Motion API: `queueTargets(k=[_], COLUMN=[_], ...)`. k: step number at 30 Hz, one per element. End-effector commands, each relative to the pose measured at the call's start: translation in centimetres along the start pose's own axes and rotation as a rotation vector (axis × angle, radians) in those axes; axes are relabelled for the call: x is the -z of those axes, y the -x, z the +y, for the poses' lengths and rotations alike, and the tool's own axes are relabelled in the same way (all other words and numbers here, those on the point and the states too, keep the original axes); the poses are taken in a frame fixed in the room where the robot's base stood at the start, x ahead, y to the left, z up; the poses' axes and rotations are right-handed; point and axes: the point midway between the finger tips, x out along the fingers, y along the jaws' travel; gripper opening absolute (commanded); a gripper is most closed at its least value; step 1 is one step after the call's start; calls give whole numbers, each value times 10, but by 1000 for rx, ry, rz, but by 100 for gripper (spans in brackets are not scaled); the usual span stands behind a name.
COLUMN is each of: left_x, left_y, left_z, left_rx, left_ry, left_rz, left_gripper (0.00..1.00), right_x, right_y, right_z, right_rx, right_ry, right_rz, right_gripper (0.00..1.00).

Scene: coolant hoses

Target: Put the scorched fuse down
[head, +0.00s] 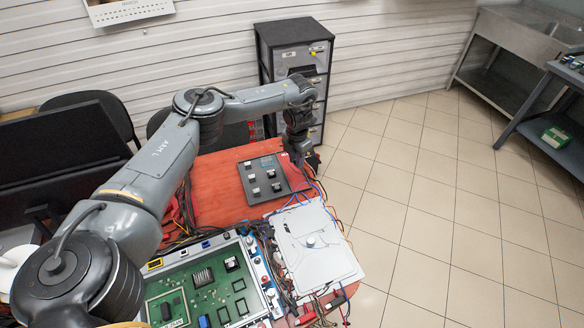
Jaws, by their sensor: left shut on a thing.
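My left gripper (299,160) hangs from the arm that comes in from the left and points down at the far right corner of the red table. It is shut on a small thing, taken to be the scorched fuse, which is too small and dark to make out. A dark panel (279,196) with several small pale-topped pieces lies flat on the red table, just left of the gripper. The gripper is above the table beside the panel's right edge; its exact height is unclear. My right gripper is not in view.
A green circuit board in a pale frame (262,272) lies at the front, with a white cover plate (318,258) to its right. Loose wires run along the table's right edge. A drawer cabinet (265,75) stands behind. The red tabletop (215,170) has bare room left of the panel.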

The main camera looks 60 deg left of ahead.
Motion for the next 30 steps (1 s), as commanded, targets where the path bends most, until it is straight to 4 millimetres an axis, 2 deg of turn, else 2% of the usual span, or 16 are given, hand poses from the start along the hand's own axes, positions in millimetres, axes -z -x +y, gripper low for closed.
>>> queueTargets(k=[3,9,14,21,30], left_x=[-2,-3,-2,-3,-3], left_y=[-12,-16,-26,-55,-56], left_z=[16,26,27,26,26], left_rx=[-1,0,-1,0,0], left_ry=[4,0,-1,-1,0], left_rz=[1,-1,2,1,0], left_gripper=[0,0,0,0,0], right_x=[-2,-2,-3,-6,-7], right_y=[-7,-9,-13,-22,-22], right_z=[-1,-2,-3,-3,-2], right_rx=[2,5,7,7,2], right_ry=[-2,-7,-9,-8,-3], right_rz=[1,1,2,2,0], right_gripper=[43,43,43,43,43])
